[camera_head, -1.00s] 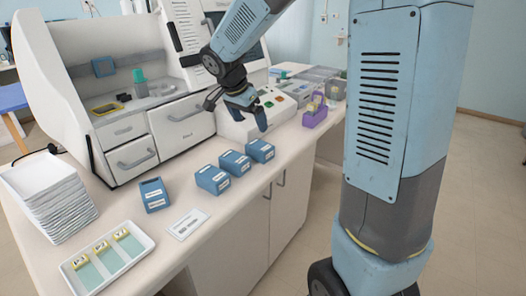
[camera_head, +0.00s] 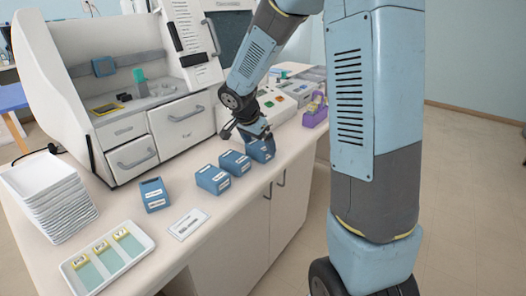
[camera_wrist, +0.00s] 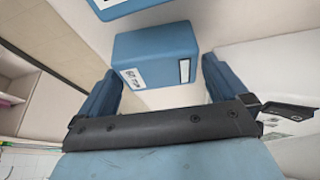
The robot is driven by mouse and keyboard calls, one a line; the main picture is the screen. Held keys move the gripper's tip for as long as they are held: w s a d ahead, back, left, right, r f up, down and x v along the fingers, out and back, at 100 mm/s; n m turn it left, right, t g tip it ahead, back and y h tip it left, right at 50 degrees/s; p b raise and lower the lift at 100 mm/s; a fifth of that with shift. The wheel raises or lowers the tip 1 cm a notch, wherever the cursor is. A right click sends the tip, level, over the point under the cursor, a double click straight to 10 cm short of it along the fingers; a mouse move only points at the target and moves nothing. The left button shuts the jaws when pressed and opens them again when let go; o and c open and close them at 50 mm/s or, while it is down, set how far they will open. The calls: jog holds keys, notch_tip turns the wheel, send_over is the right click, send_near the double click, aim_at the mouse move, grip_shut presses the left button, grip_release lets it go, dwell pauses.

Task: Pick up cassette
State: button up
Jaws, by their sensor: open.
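Several blue cassettes with white labels stand on the bench. The rightmost cassette (camera_head: 262,153) is directly below my gripper (camera_head: 258,138), which partly hides it. Another cassette (camera_head: 235,163) is just to its left, then a third (camera_head: 212,179), and one more (camera_head: 155,195) is farther left. In the wrist view, my gripper (camera_wrist: 160,88) is open, with one blue finger on each side. A cassette (camera_wrist: 155,52) shows ahead between the fingers, not visibly gripped. Part of another cassette (camera_wrist: 120,8) shows at the top edge.
A large white machine (camera_head: 130,95) stands behind the cassettes. A white tray (camera_head: 105,283) with labelled slides and a stack of white trays (camera_head: 50,205) are at the left. A printed card (camera_head: 188,224) lies in front. A purple holder (camera_head: 315,113) is at the right.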

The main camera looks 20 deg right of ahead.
jog(key=c, duration=0.9)
